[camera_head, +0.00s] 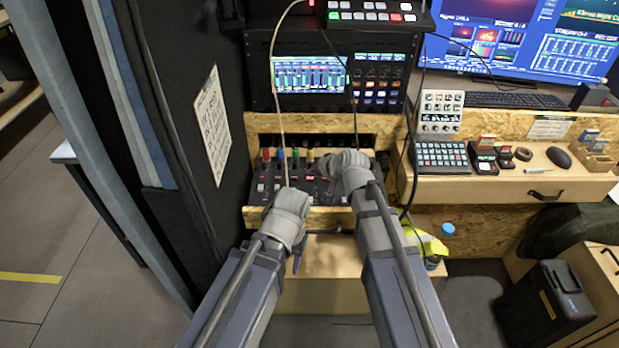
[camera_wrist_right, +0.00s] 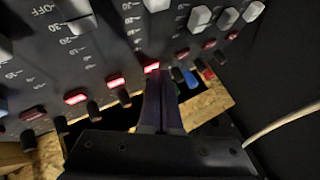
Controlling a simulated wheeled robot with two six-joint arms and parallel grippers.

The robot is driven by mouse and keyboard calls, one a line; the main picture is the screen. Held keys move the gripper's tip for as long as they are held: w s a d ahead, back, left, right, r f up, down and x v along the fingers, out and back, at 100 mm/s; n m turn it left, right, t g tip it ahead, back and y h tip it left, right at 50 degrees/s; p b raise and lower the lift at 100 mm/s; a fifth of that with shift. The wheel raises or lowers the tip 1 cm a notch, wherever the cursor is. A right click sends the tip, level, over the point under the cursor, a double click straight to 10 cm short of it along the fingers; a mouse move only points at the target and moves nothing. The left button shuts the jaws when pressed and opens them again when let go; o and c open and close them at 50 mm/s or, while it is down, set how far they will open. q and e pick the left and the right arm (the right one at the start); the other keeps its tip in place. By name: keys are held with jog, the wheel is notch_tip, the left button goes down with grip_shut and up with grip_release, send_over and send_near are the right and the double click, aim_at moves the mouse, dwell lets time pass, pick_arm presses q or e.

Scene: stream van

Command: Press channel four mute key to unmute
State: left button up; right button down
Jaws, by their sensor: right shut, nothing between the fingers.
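The audio mixer (camera_head: 262,196) sits in the wooden shelf bay, with coloured knobs and small keys. In the right wrist view its panel (camera_wrist_right: 120,40) shows white faders and a row of mute keys. Several keys glow red; others to their right are dark red. My right gripper (camera_wrist_right: 158,82) is shut and empty. Its tips are right at one glowing key (camera_wrist_right: 152,68); I cannot tell whether they touch it. Channel numbers are not readable. In the head view my right gripper (camera_head: 322,167) is over the mixer's right half. My left gripper (camera_head: 285,205) is at the mixer's front edge, its fingers hidden.
A pale cable (camera_head: 271,70) hangs in front of the mixer, and dark cables hang at its right. A rack unit with a screen (camera_head: 310,75) is above. A black wall panel (camera_head: 170,90) closes the left side. A desk with small devices (camera_head: 442,157) lies right.

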aim_at(312, 182)
jog(key=shift+f, duration=0.1)
dwell(0.3)
jog(key=shift+r+p, duration=0.65)
jog(key=shift+r, duration=0.1)
notch_tip(312, 182, up, 6)
jog(key=p, duration=0.6)
dwell(1.0)
